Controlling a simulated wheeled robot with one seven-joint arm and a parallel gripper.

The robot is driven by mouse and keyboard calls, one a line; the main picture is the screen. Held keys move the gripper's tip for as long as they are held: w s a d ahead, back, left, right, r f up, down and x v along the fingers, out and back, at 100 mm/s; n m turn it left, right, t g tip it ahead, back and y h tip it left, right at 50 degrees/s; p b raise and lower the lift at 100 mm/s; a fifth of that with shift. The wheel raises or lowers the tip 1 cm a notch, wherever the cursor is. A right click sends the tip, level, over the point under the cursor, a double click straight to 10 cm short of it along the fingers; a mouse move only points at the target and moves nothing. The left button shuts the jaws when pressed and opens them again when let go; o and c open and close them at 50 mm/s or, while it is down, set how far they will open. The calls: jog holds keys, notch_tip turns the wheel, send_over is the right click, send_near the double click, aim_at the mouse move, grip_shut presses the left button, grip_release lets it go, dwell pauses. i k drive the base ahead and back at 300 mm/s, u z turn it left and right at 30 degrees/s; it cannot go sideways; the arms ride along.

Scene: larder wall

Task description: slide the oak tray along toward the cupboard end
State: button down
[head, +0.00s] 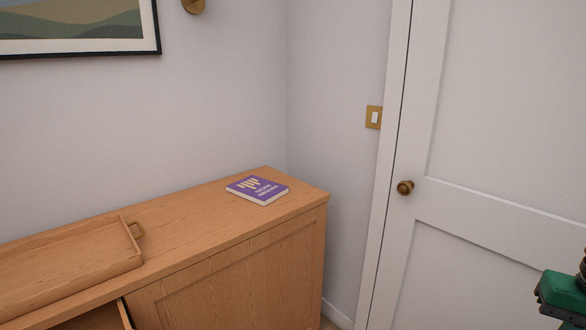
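The oak tray (70,263) lies flat on top of a long oak sideboard (185,228) at the left of the head view. A green and black piece (562,292) at the bottom right edge looks like part of my arm or gripper. It is well to the right of the tray, apart from it. No fingertips show.
A purple book (257,190) lies near the sideboard's right end, with bare wood between it and the tray. An open drawer (95,318) juts out below the tray. A white door (490,150) with a brass knob (405,187) stands at the right.

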aim_at(39, 272)
jog(key=u, duration=0.55)
jog(key=k, duration=1.3)
jog(key=u, duration=0.9)
jog(key=i, duration=2.55)
jog(key=u, duration=0.35)
